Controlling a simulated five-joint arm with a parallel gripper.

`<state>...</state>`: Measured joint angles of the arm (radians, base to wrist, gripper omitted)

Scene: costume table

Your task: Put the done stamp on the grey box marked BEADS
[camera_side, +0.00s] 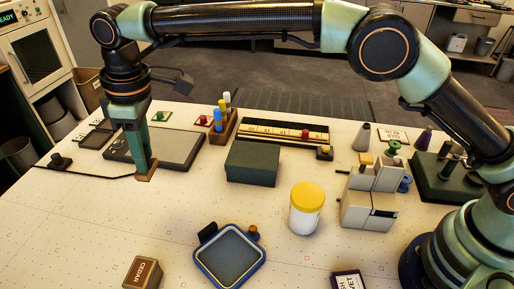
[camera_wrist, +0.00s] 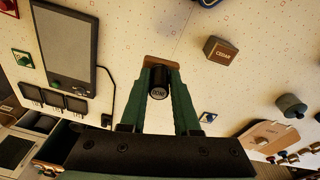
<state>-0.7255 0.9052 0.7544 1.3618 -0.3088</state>
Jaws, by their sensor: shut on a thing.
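My gripper (camera_side: 146,172) points down at the left of the table in the side view. In the wrist view my gripper (camera_wrist: 160,72) is shut on a black round stamp (camera_wrist: 158,90) with pale lettering on its end that looks like DONE. A brown piece (camera_wrist: 163,63) lies at the fingertips; it also shows in the side view (camera_side: 147,175). I cannot tell whether the stamp touches the table. No BEADS mark is readable. A plain dark grey-green box (camera_side: 252,165) stands mid-table, and a light grey blocky object (camera_side: 366,210) stands right of it.
A white jar with a yellow lid (camera_side: 307,208) stands mid-right. A blue-rimmed tray (camera_side: 230,254) and a brown CEDAR box (camera_side: 142,273) are at the front. A dark box with pale lettering (camera_side: 348,280) is at the front edge. A flat grey device (camera_side: 182,148) lies behind my gripper.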

